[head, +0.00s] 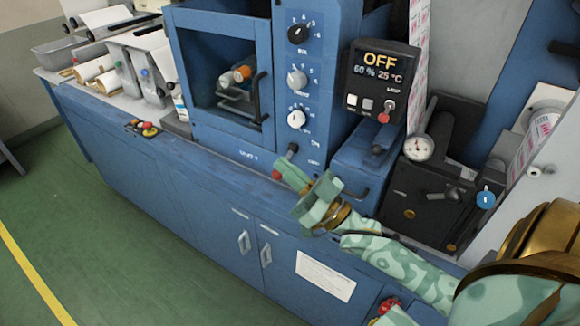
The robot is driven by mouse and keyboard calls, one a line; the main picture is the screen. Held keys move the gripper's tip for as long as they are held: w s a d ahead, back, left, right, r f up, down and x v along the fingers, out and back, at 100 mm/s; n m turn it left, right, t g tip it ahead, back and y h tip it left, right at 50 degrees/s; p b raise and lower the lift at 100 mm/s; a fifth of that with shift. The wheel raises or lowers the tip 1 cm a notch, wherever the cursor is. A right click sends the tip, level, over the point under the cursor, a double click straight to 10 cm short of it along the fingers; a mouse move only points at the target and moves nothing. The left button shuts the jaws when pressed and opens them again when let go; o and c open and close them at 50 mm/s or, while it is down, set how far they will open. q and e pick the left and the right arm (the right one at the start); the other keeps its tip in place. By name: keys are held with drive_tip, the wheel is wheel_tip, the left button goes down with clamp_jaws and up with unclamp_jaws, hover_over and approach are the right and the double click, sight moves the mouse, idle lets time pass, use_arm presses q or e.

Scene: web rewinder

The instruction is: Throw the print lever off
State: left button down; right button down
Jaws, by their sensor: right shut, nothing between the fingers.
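A small dark lever (292,150) stands out from the lower front of the blue machine, below the column of dials. Small labels sit beside it, one of which seems to read OFF; I cannot be sure that this is the print lever. My right gripper (285,170), pale green, is shut and empty, its tips just below the lever. Whether they touch it I cannot tell. A red knob or button (276,175) shows beside the fingertips, partly hidden. My left gripper is not in view.
Above are several dials (297,79) and a display box (382,75) reading OFF, with a red-tipped switch (384,117). A windowed chamber (228,80) is left of the dials. A black block with a gauge (418,148) stands right. Green floor (95,220) is clear in front.

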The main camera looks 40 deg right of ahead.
drive_tip(key=shift+s+a+r, duration=0.4)
drive_tip(key=shift+s+a, duration=0.15)
drive_tip(key=shift+s, duration=0.25)
drive_tip(key=s+d+f+m+g+h, duration=0.1)
drive_tip(key=s+f+g+h, duration=0.15)
drive_tip(key=f, duration=0.95)
drive_tip(key=s+d+f+g+h, duration=0.1)
drive_tip(key=d+f+g+h, duration=0.15)
drive_tip(key=f, duration=0.95)
drive_tip(key=s+f+m+g+h, duration=0.1)
drive_tip(key=f+g+h, duration=0.25)
drive_tip(key=f, duration=0.75)
drive_tip(key=s+a+f+g, duration=0.1)
drive_tip(key=s+f+g, duration=0.6)
drive_tip(key=s+f, duration=0.95)
drive_tip(key=s+a+f+n+g, duration=0.1)
drive_tip(key=s+f+g, duration=0.1)
drive_tip(key=s, duration=0.7)
drive_tip(key=s+a+f+g, duration=0.2)
drive_tip(key=s+f+g, duration=0.1)
drive_tip(key=s, duration=0.6)
drive_tip(key=shift+f+n+g, duration=0.35)
drive_tip(key=shift+f+n, duration=0.05)
drive_tip(key=shift+f, duration=0.45)
